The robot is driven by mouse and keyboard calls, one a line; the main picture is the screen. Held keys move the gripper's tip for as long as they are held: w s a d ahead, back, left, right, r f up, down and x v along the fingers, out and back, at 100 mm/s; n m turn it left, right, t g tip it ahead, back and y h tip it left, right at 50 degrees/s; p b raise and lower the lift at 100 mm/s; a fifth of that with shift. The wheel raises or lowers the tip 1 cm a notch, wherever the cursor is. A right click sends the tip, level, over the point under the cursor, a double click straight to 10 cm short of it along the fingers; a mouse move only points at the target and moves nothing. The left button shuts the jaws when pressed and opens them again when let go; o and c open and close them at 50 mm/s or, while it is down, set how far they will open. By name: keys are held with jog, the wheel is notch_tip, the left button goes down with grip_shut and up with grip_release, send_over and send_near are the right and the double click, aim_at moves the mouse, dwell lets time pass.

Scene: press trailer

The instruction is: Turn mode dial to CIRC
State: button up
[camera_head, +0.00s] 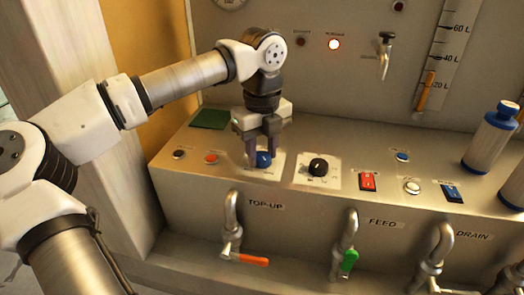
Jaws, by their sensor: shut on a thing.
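My gripper (260,154) points down from the upper left. Its two fingers are on either side of a blue dial (264,160) on a white plate on the steel console, shut on it. The fingers hide part of the dial and its markings, so I cannot tell which position it is at. A second dial, black (318,167), sits on its own white plate just right of it. The lettering on both plates is too small to read, so I cannot tell which plate is the mode one.
Left of the gripper are an orange button (211,158) and a dark button (179,154). A red switch (367,181) and a blue switch (452,193) lie to the right. Blue-capped canisters (490,138) stand far right. Taps with an orange handle (254,261) and green handle (349,261) stick out in front.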

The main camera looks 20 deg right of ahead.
aim_at(262, 155)
jog(key=o, duration=1)
notch_tip(262, 155, up, 14)
dwell(0.5)
